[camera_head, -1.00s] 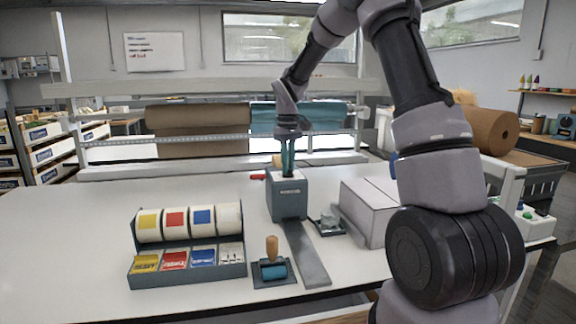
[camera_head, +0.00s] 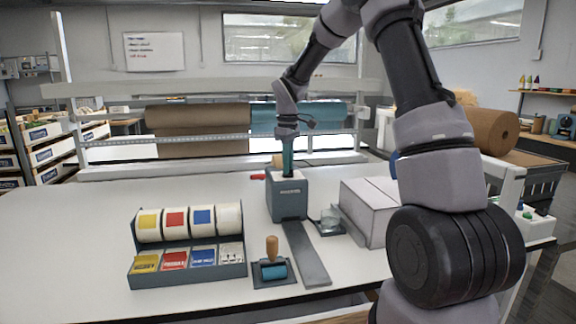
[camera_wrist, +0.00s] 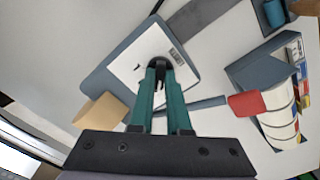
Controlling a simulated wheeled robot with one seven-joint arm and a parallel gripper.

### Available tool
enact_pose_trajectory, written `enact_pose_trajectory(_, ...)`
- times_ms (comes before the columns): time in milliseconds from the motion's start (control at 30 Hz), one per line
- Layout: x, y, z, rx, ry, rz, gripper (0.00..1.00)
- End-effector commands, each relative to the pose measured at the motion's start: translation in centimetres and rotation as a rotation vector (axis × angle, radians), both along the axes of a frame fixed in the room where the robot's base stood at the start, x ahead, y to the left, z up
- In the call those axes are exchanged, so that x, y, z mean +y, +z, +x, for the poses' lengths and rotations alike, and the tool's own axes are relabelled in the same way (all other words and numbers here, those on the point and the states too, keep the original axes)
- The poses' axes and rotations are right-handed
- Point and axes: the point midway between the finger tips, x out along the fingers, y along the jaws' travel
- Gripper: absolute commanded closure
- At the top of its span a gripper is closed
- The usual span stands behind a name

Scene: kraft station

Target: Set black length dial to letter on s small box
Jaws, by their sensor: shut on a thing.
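The dark grey tape machine (camera_head: 288,204) stands on the white table in the head view. In the wrist view its top (camera_wrist: 125,52) carries a white plate (camera_wrist: 138,65) with small dark marks. The black length dial (camera_wrist: 158,63) sits on this plate, partly hidden by my fingers. My gripper (camera_wrist: 160,74) points down from above with its green fingers shut on the dial; it also shows in the head view (camera_head: 287,172). The letters around the dial are too small to read, so I cannot tell its setting.
A red-ended lever (camera_wrist: 248,104) and a tan roll (camera_wrist: 101,110) are beside the machine. The table's left side is clear.

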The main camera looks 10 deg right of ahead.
Motion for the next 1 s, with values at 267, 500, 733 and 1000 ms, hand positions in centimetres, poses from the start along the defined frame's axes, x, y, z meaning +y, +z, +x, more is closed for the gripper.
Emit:
enact_pose_trajectory(267, 0.0, 0.1, 0.1, -0.002, 0.001, -0.001, 0.78)
enact_pose_trajectory(500, 0.0, 0.0, 0.0, -0.001, 0.000, 0.000, 0.55)
enact_pose_trajectory(733, 0.0, 0.7, 0.1, -0.003, -0.001, 0.000, 0.55)
enact_pose_trajectory(1000, 0.0, 5.6, 0.1, -0.006, -0.001, 0.000, 0.55)
